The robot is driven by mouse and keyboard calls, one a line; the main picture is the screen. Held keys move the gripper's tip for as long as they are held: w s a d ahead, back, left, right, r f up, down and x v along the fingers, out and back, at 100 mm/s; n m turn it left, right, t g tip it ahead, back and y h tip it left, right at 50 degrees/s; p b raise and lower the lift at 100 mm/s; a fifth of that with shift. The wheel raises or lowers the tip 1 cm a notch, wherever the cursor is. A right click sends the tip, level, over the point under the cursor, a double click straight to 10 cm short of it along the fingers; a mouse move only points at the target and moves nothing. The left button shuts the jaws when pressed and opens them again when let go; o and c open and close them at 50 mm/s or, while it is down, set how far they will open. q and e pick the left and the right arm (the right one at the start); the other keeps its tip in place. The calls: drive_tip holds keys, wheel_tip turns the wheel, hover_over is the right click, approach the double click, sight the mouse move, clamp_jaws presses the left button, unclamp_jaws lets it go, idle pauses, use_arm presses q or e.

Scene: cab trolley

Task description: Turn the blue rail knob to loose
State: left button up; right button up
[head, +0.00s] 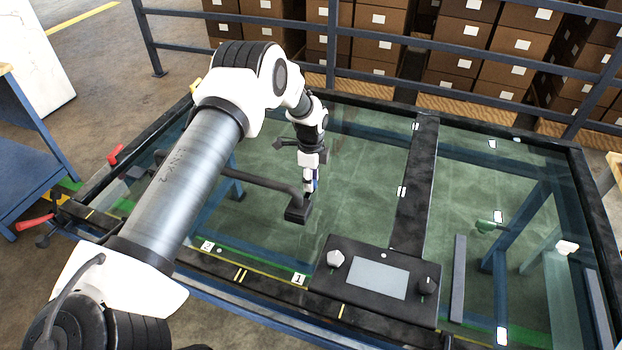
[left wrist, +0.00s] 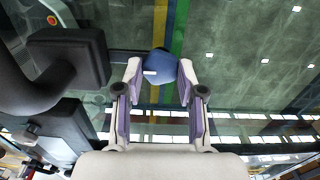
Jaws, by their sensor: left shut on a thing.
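The blue rail knob (left wrist: 160,66) shows in the left wrist view between my two fingertips, with a small pale mark on its near face. My left gripper (left wrist: 160,74) is shut on it, one finger on each side. In the head view my left gripper (head: 311,182) points down over the glass-topped frame, beside a dark bar with a block end. Only a sliver of blue shows there, and the fingers hide most of the knob. I cannot read which setting the knob is at. My right gripper is not in view.
A dark bar with a block end (head: 298,212) is close to my gripper; it also looms in the left wrist view (left wrist: 80,60). A panel (head: 376,278) with a white knob (head: 335,259) and a black knob (head: 428,286) lies at the front. Red handles (head: 36,222) stick out at left.

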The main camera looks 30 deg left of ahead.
use_arm(q)
drive_tip(key=shift+s+f, duration=0.1)
drive_tip(key=shift+f, duration=0.05)
drive_tip(key=n, duration=0.3)
drive_tip(key=shift+b, duration=0.4)
drive_tip(key=n, duration=0.3)
drive_tip(key=shift+n, duration=0.4)
drive_tip(key=n, duration=0.3)
drive_tip(key=shift+s+n, duration=0.1)
drive_tip(key=shift+n, duration=0.2)
drive_tip(key=n, duration=0.4)
drive_tip(key=shift+f+n, duration=0.1)
drive_tip(key=shift+n, duration=0.2)
drive_tip(key=n+p, duration=0.1)
drive_tip(key=n, duration=0.5)
drive_tip(key=n+p, duration=0.1)
drive_tip(key=n, duration=0.5)
drive_tip(key=shift+n, duration=0.4)
